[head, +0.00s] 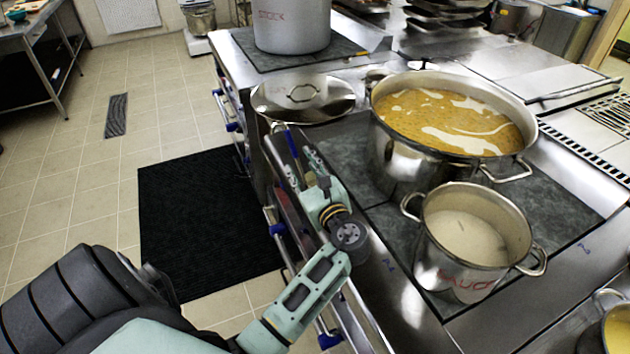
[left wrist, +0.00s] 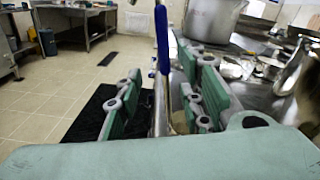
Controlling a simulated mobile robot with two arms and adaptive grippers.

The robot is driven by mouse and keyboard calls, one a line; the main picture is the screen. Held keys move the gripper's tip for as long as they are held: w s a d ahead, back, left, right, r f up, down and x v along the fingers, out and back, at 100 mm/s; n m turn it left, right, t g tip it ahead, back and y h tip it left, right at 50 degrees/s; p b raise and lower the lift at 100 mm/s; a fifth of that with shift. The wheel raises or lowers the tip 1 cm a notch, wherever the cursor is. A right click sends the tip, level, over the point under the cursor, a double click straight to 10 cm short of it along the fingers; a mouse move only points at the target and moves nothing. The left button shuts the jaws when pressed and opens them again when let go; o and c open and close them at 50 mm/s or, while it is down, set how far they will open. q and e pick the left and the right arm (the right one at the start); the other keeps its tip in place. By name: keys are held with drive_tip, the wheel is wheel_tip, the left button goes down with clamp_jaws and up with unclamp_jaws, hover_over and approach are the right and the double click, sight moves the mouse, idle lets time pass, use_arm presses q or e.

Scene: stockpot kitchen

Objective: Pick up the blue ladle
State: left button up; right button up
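The blue ladle's blue handle (head: 291,145) shows in the head view at the stove's front edge, beside the round lid. In the left wrist view the handle (left wrist: 162,38) stands upright, with a metal shaft running down below it. My left gripper (head: 296,150) is at the ladle in the head view. In the left wrist view its green fingers (left wrist: 163,100) are spread, one on each side of the ladle, with gaps visible. The ladle's lower end is hidden. My right gripper is in neither view.
A large pot of orange soup (head: 450,120) and a smaller pot of pale sauce (head: 468,235) stand right of my left gripper. A metal lid (head: 305,97) lies beyond it, and a stock pot (head: 290,25) stands farther back. A black mat (head: 205,215) lies on the open floor.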

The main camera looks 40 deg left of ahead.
sight(294, 150)
use_arm(q)
drive_tip(key=shift+w+a+r, duration=0.25)
drive_tip(key=shift+a+r, duration=0.05)
drive_tip(key=shift+r, duration=0.05)
drive_tip(key=p+x, duration=0.1)
drive_tip(key=x, duration=0.3)
drive_tip(key=p+x, duration=0.1)
drive_tip(key=x, duration=0.1)
drive_tip(key=shift+w+r+p, duration=0.25)
drive_tip(key=shift+r+p, duration=0.05)
drive_tip(key=shift+p, duration=0.05)
drive_tip(key=shift+w+a, duration=0.15)
drive_tip(key=shift+a, duration=0.25)
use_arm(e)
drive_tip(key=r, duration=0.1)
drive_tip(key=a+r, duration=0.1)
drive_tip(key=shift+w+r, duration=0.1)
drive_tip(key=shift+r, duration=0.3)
use_arm(q)
drive_tip(key=shift+f, duration=0.1)
clamp_jaws()
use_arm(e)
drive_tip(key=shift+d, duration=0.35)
